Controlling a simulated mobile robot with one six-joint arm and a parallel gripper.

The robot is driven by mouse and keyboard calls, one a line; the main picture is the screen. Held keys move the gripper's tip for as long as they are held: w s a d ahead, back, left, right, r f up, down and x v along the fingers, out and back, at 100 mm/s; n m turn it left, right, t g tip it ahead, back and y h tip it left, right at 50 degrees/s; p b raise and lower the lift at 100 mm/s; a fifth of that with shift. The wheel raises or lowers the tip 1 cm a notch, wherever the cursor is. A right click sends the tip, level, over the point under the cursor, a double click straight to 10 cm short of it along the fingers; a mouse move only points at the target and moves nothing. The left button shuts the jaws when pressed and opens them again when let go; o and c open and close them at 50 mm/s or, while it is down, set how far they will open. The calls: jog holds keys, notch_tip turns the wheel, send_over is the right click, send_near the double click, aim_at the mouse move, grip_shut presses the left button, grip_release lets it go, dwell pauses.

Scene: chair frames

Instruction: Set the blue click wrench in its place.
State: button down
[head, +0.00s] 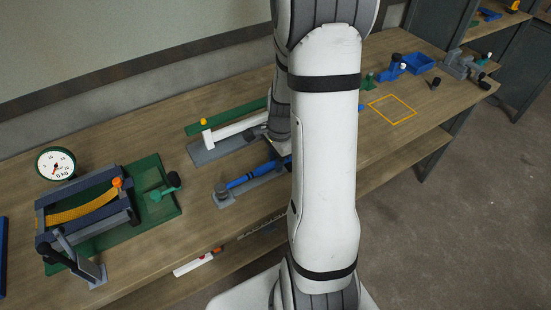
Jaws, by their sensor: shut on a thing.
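The blue click wrench (245,180) lies lengthwise along a grey holder (224,199) on the bench, left of my forearm. Its left end is at the holder's round grey post; its right end passes behind my arm. My gripper (277,155) is mostly hidden behind my arm, with only a dark and pale edge showing at the wrench's right part. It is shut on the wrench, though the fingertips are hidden. I cannot tell whether the wrench rests fully in the holder or is slightly above it.
A green-based fixture (166,207) with an orange strip and a dial gauge (56,163) stand at left. A white bar on a grey base (212,152) lies behind the wrench.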

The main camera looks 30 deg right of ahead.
jog(key=shift+f+b, duration=0.35)
jog(key=shift+f, duration=0.25)
jog(key=c, duration=1.1)
grip_release()
jog(key=shift+r, duration=0.1)
jog(key=r, duration=0.7)
jog(key=shift+d+r, duration=0.35)
jog(key=s+a+r+n+t+h, duration=0.1)
jog(key=s+a+r+n+t, duration=0.1)
jog(key=s+a+r+n, duration=0.9)
jog(key=a+r+n, duration=0.1)
jog(key=n, duration=0.4)
jog(key=shift+s, duration=0.4)
jog(key=shift+s+a+n, duration=0.25)
jog(key=shift+s+n, duration=0.1)
jog(key=shift+n, duration=0.35)
